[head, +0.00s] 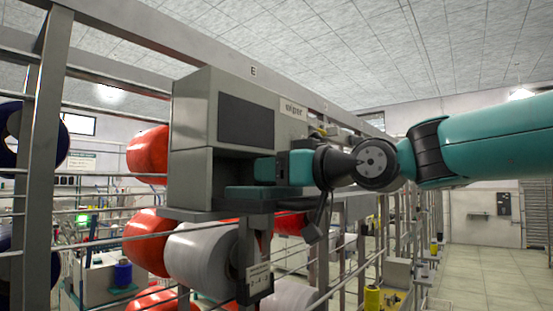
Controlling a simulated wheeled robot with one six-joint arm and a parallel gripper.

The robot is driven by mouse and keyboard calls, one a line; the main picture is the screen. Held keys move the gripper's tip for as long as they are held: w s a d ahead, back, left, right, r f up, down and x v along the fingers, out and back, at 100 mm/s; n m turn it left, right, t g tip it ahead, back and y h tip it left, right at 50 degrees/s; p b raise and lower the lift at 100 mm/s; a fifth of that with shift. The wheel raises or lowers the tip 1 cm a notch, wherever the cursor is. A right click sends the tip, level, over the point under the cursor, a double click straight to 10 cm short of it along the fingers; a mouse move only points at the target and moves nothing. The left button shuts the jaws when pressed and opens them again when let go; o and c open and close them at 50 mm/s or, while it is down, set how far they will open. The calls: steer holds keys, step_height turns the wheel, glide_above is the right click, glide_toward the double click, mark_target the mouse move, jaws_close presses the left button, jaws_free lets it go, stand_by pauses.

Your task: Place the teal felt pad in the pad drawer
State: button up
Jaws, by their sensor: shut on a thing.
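My gripper (277,168) reaches in from the right and is shut on a small dark teal piece (264,171), which looks like the felt pad. The piece is at the front of a grey cabinet (190,130) labelled "wiper". Just below the gripper, a flat dark teal-grey tray-like part (250,194) sticks out from the cabinet's lower front; it looks like the pad drawer, pulled out. Its inside cannot be seen from this low angle. I cannot tell whether the pad touches it.
The cabinet is mounted on a metal rack (45,120) with rails. Red spools (148,153) and a pale spool (204,252) sit beside and below it. A small sign (259,283) hangs under the cabinet. An open aisle floor (480,270) lies at the right.

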steer(key=shift+s+d, duration=0.1)
steer(key=shift+f, duration=0.15)
steer(key=shift+f+b, duration=0.2)
steer(key=shift+b, duration=0.1)
steer(key=o, duration=0.9)
